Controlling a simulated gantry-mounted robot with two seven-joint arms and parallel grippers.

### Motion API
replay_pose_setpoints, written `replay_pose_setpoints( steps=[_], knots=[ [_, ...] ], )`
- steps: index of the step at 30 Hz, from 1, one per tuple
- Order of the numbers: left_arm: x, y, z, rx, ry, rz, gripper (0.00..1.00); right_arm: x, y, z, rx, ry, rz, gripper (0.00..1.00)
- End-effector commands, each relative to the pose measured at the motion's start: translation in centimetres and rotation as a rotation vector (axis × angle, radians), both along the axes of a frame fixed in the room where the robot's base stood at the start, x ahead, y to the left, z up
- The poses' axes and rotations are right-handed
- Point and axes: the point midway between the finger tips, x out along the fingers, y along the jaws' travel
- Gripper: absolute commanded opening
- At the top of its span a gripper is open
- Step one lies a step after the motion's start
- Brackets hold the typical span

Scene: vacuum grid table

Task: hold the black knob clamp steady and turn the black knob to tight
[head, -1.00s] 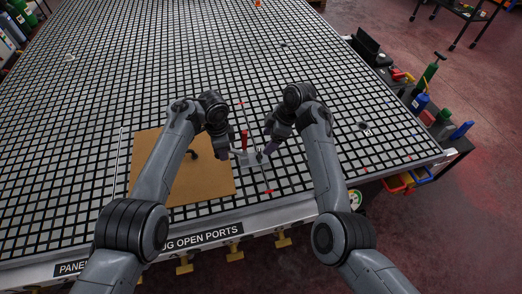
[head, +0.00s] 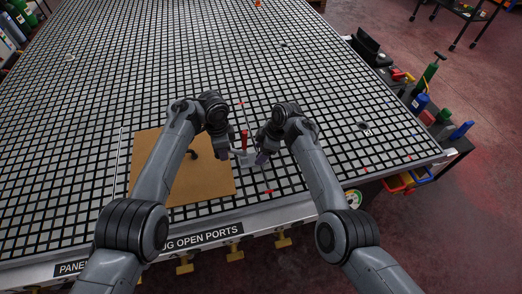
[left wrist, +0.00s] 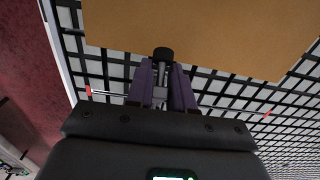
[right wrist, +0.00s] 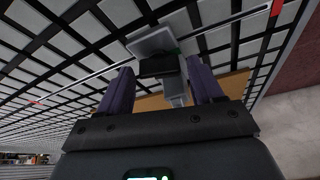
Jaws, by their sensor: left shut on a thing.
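My right gripper (head: 263,157) is at the clamp's right side. In the right wrist view its fingers (right wrist: 159,72) are apart, with a black part (right wrist: 160,66), apparently the knob, between the tips. Whether they touch it is unclear.
The brown panel (head: 170,185) lies on the grid table (head: 90,110), left of the clamp. A thin rod with red ends (head: 269,191) runs past the clamp. A side shelf with bottles (head: 421,102) stands at the right. The grid behind the clamp is largely clear.

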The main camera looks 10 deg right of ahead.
Motion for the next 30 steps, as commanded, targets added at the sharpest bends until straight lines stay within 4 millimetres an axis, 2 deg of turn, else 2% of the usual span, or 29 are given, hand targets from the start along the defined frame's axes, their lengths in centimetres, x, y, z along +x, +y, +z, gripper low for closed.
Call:
replay_pose_setpoints(
  steps=[1,9,20,30],
  knots=[
    [0.01,-0.01,0.02,0.000,0.000,0.000,0.00,0.00,0.00,0.02,0.000,0.000,0.000,0.58],
    [0.01,-0.01,0.02,0.000,0.000,0.000,0.00,0.00,0.01,0.03,0.000,0.000,0.000,0.18],
    [0.00,-0.01,0.01,0.000,0.000,0.000,0.00,-0.04,0.03,-0.04,-0.001,-0.001,-0.063,0.18],
    [-0.01,-0.01,0.01,0.000,0.000,-0.001,0.00,-0.22,0.02,-0.06,-0.002,-0.001,-0.311,0.18]
  ],
)
